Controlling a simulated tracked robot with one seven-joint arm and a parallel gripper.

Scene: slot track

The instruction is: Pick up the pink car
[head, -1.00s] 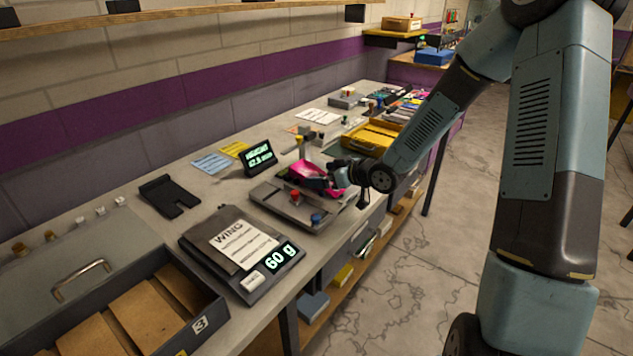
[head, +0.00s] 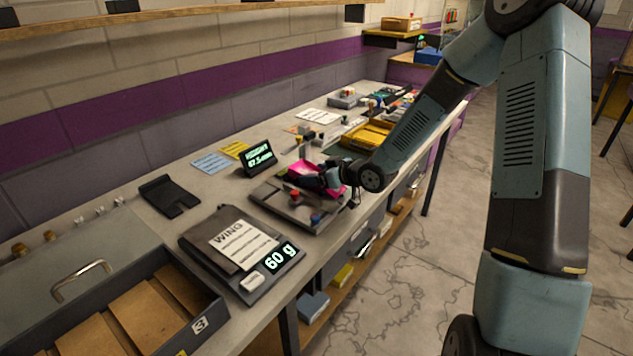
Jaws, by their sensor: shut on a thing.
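The pink car (head: 305,168) is small in the head view, above or on a grey plate-like fixture (head: 268,202) in the middle of the bench. My gripper (head: 322,182) is at the car and shut on it, coming in from the right. The fingers and wrist hide part of the car, and pink shows on both sides of them. I cannot tell whether the car touches the fixture.
A small display (head: 257,157) stands behind the fixture. A scale (head: 262,280) reading 60 g, with a dark pouch on it, sits front left. A yellow tray (head: 372,134) is beyond my gripper. A black forked plate (head: 169,195) and an open drawer (head: 205,322) are at left.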

